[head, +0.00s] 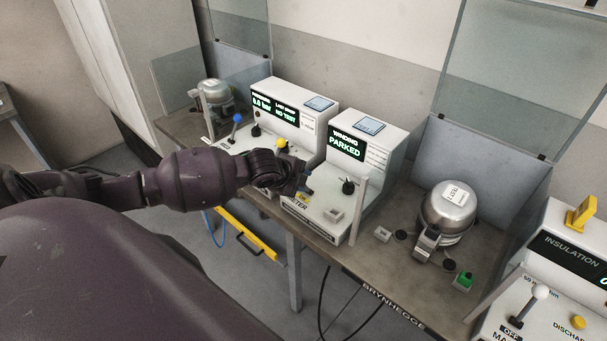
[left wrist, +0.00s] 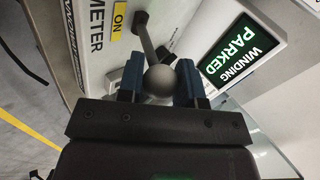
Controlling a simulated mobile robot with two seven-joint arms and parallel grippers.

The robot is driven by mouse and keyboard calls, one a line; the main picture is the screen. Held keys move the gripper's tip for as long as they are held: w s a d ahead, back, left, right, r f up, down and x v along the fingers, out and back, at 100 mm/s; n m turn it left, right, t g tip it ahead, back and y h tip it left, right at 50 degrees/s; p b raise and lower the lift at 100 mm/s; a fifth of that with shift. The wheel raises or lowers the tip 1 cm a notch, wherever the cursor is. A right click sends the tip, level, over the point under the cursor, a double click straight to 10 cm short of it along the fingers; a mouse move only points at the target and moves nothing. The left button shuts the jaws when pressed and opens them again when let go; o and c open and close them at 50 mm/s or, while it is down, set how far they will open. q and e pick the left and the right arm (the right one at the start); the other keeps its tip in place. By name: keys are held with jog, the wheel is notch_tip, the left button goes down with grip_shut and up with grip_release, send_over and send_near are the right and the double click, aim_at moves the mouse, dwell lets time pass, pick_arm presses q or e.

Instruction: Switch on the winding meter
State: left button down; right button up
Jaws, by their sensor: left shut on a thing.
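The winding meter (head: 385,146) is a white box on the bench, with a dark display (head: 346,144) reading "WINDING PARKED". Its display also shows in the left wrist view (left wrist: 232,50). A lever with a grey ball knob (left wrist: 160,84) rises from the meter's base, near a yellow "ON" label (left wrist: 118,17). My left gripper (left wrist: 159,80) has its blue fingers on either side of the knob and is shut on it. In the head view my left gripper (head: 303,184) is over the meter's front and hides the lever. My right gripper is not in view.
Left of it stands another white tester (head: 318,125) showing "NO TEST". A silver compressor (head: 449,207) stands to the right on the bench. An insulation tester (head: 565,262) with a white-knobbed lever is at the lower right. Clear panels stand behind.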

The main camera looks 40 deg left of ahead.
pick_arm(q)
jog(key=shift+s+f+t, duration=0.15)
jog(key=shift+s+t, duration=0.1)
jog(key=shift+t, duration=0.15)
jog(key=shift+f, duration=0.1)
jog(key=c, duration=0.8)
grip_release()
jog(key=v, duration=1.1)
jog(key=shift+f, duration=0.1)
